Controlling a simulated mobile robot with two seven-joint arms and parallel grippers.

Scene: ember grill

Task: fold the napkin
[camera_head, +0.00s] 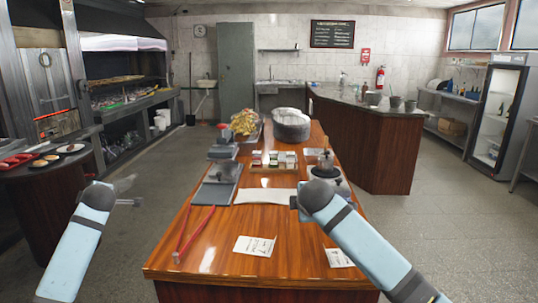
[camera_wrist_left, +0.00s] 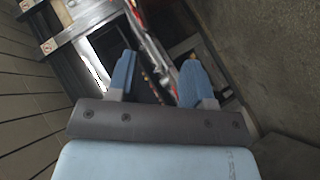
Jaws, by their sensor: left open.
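A flat white cloth (camera_head: 265,196), which looks like the napkin, lies spread on the wooden table in the head view. Its right end is near my right arm's wrist. My left gripper (camera_head: 128,190) is left of the table over the floor, well apart from the cloth. In the left wrist view the left gripper (camera_wrist_left: 160,82) has its two blue fingers spread with nothing between them. My right gripper (camera_head: 294,203) is at the cloth's right end, mostly hidden by its own arm, so its fingers cannot be made out.
The wooden table (camera_head: 205,262) also holds red tongs (camera_head: 194,233), two printed white cards (camera_head: 255,246) (camera_head: 338,258), a grey scale (camera_head: 215,190), a tray of small boxes (camera_head: 272,167), and a dark bin (camera_head: 291,130). A grill (camera_head: 125,95) stands at left.

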